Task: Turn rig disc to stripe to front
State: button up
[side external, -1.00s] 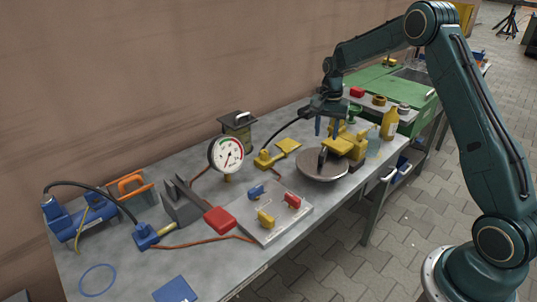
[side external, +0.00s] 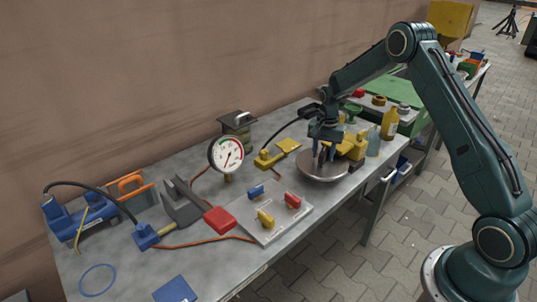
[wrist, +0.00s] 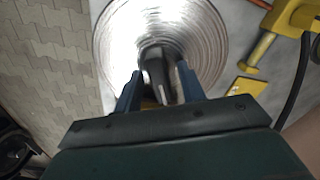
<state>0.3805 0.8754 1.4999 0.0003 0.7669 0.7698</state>
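The rig disc (side external: 322,176) is a round, shiny metal plate with concentric rings, lying flat on the bench under my gripper. In the wrist view the disc (wrist: 108,38) fills the upper middle. A dark raised piece (wrist: 156,72) rises near its centre, blurred by glare. My gripper (side external: 323,160) points down over the disc. In the wrist view its two blue fingers (wrist: 160,85) are apart, one on each side of the dark piece; firm contact is not visible. I cannot make out the stripe.
A yellow clamp unit (side external: 351,146) stands right behind the disc. A dial gauge (side external: 226,154), a plate with coloured handles (side external: 262,222) and a yellow tool (side external: 267,159) are to the left. Bottles (side external: 389,123) stand at right. The bench's front edge is close to the disc.

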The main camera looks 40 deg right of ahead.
grip_shut()
jog(key=shift+m, duration=0.5)
jog(key=m, duration=0.3)
jog(key=shift+m, duration=0.4)
jog(key=m, duration=1)
jog(key=shift+m, duration=0.4)
jog(key=m, duration=0.7)
jog(key=shift+r, duration=0.1)
